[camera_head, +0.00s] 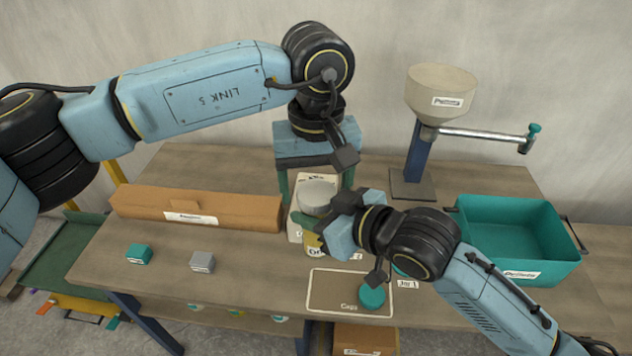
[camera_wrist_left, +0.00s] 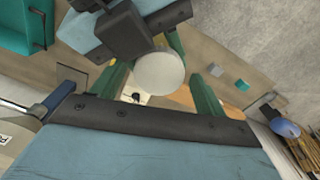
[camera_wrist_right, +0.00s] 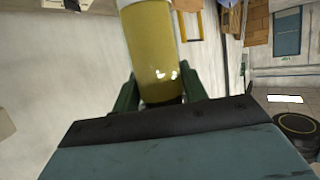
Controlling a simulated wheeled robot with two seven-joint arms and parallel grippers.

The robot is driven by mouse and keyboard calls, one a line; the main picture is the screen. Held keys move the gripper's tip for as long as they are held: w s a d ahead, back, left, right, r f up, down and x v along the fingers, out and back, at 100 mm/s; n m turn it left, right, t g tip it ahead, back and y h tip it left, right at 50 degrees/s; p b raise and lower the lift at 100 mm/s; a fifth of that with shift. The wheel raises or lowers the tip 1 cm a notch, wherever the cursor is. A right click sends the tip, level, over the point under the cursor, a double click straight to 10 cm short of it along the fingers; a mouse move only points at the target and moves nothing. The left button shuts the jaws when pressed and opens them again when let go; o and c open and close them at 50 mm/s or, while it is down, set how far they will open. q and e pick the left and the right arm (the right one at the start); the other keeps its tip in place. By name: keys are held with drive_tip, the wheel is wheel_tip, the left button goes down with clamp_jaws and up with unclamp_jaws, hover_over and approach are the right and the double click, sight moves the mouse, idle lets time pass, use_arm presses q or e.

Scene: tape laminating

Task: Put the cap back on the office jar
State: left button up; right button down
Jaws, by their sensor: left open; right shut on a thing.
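The office jar (camera_head: 313,246), with a yellow lower part and partly hidden lettering, stands upright at the table's middle. It fills the upper middle of the right wrist view (camera_wrist_right: 155,50). My right gripper (camera_head: 318,226) is shut on the jar from the right. A pale grey round top, which looks like a cap (camera_head: 318,190), sits at the jar's upper end; I cannot tell whether it is seated. My left gripper (camera_head: 316,180) points down, open, with green fingers on either side of this top. The left wrist view shows the pale disc (camera_wrist_left: 160,73) between the fingers, apparently untouched.
A mat marked Caps (camera_head: 330,295) holds a teal cap (camera_head: 372,298). A long cardboard box (camera_head: 200,208), a teal block (camera_head: 138,254) and a grey block (camera_head: 202,262) lie left. A teal bin (camera_head: 515,240) and a funnel stand (camera_head: 440,95) are right.

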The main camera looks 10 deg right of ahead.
use_arm(q)
drive_tip(key=shift+r, duration=2.25)
drive_tip(key=shift+c, duration=0.5)
